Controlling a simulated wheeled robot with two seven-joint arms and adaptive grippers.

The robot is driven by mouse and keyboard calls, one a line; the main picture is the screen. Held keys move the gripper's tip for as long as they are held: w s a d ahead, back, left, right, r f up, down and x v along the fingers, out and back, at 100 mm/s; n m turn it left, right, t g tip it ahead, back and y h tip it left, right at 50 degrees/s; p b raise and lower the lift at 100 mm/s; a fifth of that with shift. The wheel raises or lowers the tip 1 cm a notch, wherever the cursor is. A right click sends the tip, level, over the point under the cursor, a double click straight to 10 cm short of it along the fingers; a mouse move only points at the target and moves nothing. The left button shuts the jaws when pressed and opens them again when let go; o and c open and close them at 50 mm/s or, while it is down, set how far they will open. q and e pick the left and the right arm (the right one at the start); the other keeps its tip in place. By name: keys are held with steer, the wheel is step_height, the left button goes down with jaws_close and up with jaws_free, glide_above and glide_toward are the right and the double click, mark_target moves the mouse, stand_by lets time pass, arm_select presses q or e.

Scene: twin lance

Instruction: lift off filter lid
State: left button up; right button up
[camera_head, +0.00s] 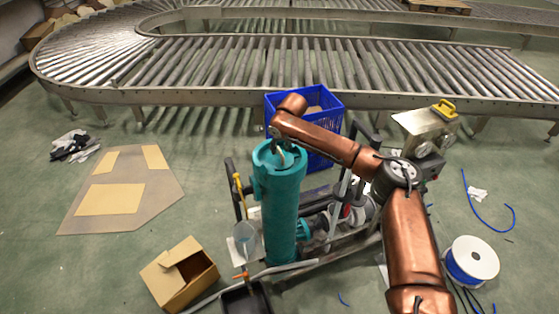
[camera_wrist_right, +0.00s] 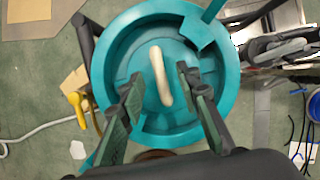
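The filter is a tall teal cylinder (camera_head: 283,215) standing upright in the middle of the head view. Its round teal lid (camera_head: 279,154) is on top, and the lid also fills the middle of the right wrist view (camera_wrist_right: 130,50). A pale bar handle (camera_wrist_right: 161,76) sits across the lid's centre. My right gripper (camera_wrist_right: 157,92) is above the lid, with its fingers open on either side of the handle. I see a gap between the fingers and the handle, so they look apart. My left gripper is not in either view.
A blue crate (camera_head: 325,100) stands behind the filter. An open cardboard box (camera_head: 180,275) lies front left. A metal unit with a yellow handle (camera_head: 428,128) and a white cable spool (camera_head: 471,261) are right. A roller conveyor (camera_head: 230,97) spans the back. Floor at left holds flat cardboard (camera_head: 122,190).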

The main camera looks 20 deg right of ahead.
mark_target(280, 151)
steer(key=x, duration=0.3)
steer(key=shift+s, duration=0.25)
steer(key=shift+w+f+b, duration=0.15)
steer(key=shift+f+b, duration=0.1)
steer(key=shift+b, duration=0.05)
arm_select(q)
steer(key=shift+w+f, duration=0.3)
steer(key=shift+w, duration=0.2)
arm_select(e)
steer(key=shift+r, duration=0.1)
jaws_close()
